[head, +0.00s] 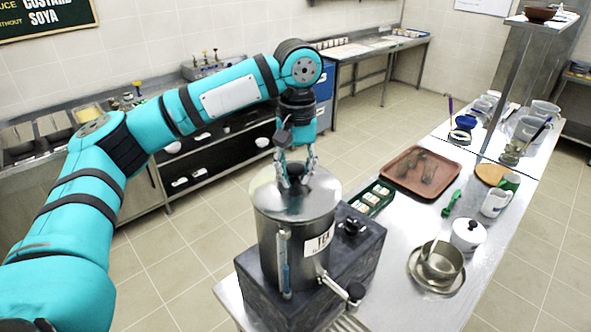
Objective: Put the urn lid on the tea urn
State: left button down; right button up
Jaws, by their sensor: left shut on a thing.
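The tea urn (297,248) is a steel cylinder with a TEA label, a sight tube and a tap. It stands upright on a dark block at the near left end of the steel counter. The urn lid (318,190) is a round steel disc at the urn's top, roughly level and lined up with the rim. I cannot tell whether it rests fully on the rim. My left gripper (296,180) points down over the lid's middle, shut on its dark knob. The fingers partly hide the knob. My right gripper is not in view.
A dark block (366,262) supports the urn. On the counter stand a green box of packets (371,198), a brown tray (421,172), a white lidded pot (468,235), a steel bowl (441,261) and a mug (495,203). A post rises at the counter's far side.

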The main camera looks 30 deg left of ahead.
pick_arm(q)
jog(key=shift+f, duration=0.1)
dwell(0.3)
jog(key=c, duration=1)
grip_release()
jog(key=shift+o, duration=0.2)
notch_tip(320, 180, up, 12)
jog(key=shift+d, duration=0.1)
